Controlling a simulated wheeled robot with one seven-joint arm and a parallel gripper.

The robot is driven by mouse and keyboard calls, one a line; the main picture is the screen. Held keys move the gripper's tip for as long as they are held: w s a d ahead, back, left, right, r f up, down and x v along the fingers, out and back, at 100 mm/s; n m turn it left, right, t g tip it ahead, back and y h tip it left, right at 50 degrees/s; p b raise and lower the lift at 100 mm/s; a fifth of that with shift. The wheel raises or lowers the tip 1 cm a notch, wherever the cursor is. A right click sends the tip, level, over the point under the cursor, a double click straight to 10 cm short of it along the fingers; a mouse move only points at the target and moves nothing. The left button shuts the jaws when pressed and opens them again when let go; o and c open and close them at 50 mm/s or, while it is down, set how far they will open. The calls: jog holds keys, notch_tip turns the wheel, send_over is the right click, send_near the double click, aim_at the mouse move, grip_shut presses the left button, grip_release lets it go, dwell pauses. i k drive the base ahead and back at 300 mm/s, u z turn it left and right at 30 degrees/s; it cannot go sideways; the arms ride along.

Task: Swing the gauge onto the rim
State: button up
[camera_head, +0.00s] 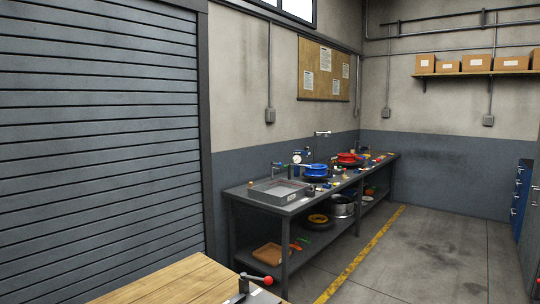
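A small round white-faced dial (297,158), which looks like the gauge, stands on the far workbench (300,206) against the left wall. Just right of it is a blue round wheel-like part (315,169), and further along is a red one (348,158). Which of these is the rim I cannot tell at this size. The dial appears beside the blue part; whether they touch is too small to tell. My gripper is not in view.
A wooden tabletop (170,282) with a red-knobbed lever (267,280) is close in front. Floor right of the yellow line (362,254) is clear.

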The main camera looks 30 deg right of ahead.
aim_at(296, 159)
jog(key=k, duration=1)
jog(key=z, duration=1.35)
jog(key=i, duration=7.05)
jog(key=u, duration=0.15)
